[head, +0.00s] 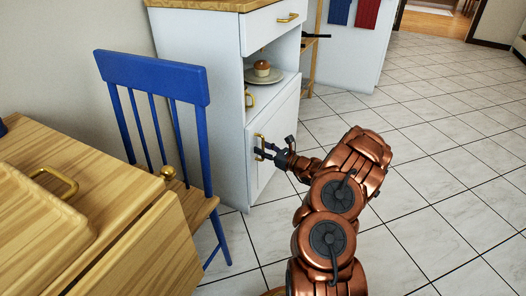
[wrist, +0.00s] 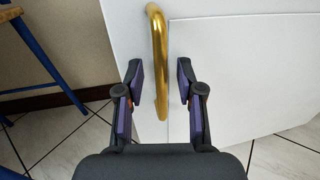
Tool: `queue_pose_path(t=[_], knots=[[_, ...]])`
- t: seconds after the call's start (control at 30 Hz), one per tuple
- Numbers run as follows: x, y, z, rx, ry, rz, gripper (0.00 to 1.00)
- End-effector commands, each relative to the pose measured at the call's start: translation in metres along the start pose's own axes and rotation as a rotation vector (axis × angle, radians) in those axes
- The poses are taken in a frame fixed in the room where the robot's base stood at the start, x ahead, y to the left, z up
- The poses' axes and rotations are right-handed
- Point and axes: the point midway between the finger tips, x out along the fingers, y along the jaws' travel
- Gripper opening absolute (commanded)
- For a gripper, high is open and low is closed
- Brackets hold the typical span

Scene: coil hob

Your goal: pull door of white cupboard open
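The white cupboard (head: 205,110) stands against the wall, left of centre in the head view. Its lower door (head: 284,128) looks shut, flush with the front. A brass bar handle (head: 259,141) is on this door, and it fills the upper middle of the wrist view (wrist: 158,40). My gripper (head: 266,150) is at the handle. In the wrist view my gripper (wrist: 158,82) is open, its two fingers on either side of the handle's lower part, with gaps visible on both sides. The gripper partly hides the handle in the head view.
A blue chair (head: 155,80) stands left of the cupboard, behind a wooden table (head: 130,220). The tiled floor (head: 440,150) on the right is clear.

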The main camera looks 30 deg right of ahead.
Motion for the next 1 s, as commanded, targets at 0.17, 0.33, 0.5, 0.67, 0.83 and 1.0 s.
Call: queue_pose_path(t=[0.17, 0.33, 0.5, 0.67, 0.83, 1.0], knots=[[0.0037, -0.0012, 0.0005, 0.000, -0.001, -0.003, 0.37], [0.0031, -0.0019, 0.0008, -0.001, -0.001, -0.004, 0.37], [0.0027, -0.0022, 0.0007, -0.001, -0.001, -0.004, 0.20], [0.0025, -0.0023, 0.0007, -0.001, -0.001, -0.004, 0.04], [0.0024, -0.0024, 0.0008, -0.001, -0.001, -0.005, 0.00], [0.0024, -0.0024, 0.0007, -0.001, -0.001, -0.005, 0.00]])
